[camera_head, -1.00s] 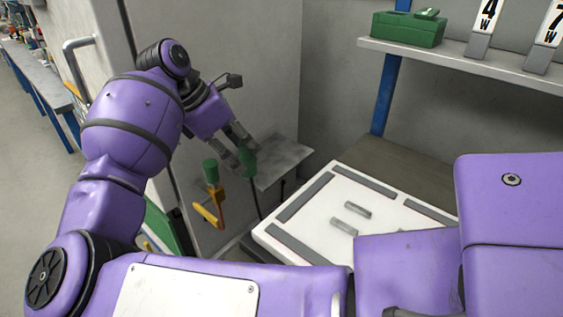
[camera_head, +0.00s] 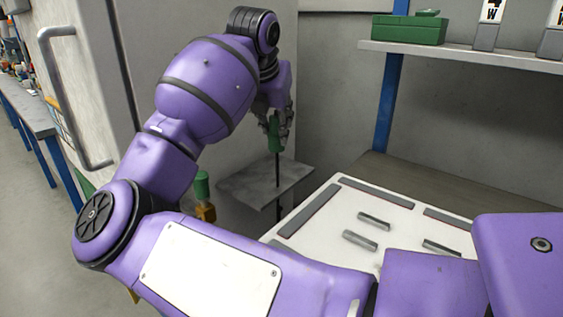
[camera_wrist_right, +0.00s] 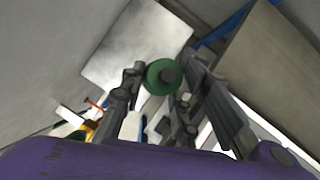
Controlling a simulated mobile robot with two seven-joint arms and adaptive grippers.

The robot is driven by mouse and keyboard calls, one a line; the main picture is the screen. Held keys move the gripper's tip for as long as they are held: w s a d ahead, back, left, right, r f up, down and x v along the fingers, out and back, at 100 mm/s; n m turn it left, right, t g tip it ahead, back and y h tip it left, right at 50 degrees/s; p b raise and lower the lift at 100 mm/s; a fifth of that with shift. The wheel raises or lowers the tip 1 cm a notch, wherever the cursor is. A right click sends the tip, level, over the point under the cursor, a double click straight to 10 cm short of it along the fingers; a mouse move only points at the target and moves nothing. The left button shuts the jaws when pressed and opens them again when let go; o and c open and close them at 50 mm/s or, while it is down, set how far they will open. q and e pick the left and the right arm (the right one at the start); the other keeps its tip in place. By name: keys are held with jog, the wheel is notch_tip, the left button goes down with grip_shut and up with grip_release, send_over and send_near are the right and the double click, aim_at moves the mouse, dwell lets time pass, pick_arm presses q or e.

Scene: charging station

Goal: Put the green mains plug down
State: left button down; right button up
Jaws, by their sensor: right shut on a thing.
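The green mains plug (camera_head: 274,136) is in my right gripper (camera_head: 275,118), with a dark cable or rod hanging straight down below it. It is held roughly upright above a small grey metal shelf (camera_head: 238,188). In the right wrist view, the plug (camera_wrist_right: 156,86) shows as a round green end between the two fingers of the right gripper (camera_wrist_right: 163,80), with the grey shelf (camera_wrist_right: 125,42) beyond it. The gap between plug and shelf is hard to judge. My left gripper is not in view.
A yellow fitting with a green top (camera_head: 203,188) stands left of the shelf, partly behind my arm. A white panel with grey bars (camera_head: 330,240) lies at the right. A green box (camera_head: 408,29) sits on a wall shelf (camera_head: 470,58). A grey cabinet (camera_head: 75,60) stands left.

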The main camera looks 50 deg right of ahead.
jog(key=w+d+f+b, duration=0.1)
jog(key=w+d+f, duration=0.1)
jog(key=d+f, duration=0.1)
jog(key=w+d+f+b, duration=0.1)
jog(key=w+d+f, duration=0.1)
jog(key=f, duration=0.3)
jog(key=w+d+f+b, duration=0.1)
jog(key=w+d+f, duration=0.1)
jog(key=d+f, duration=0.2)
jog(key=shift+w+d+f, duration=0.1)
jog(key=shift+w+d, duration=0.1)
jog(key=shift+w, duration=0.15)
jog(key=o, duration=1.2)
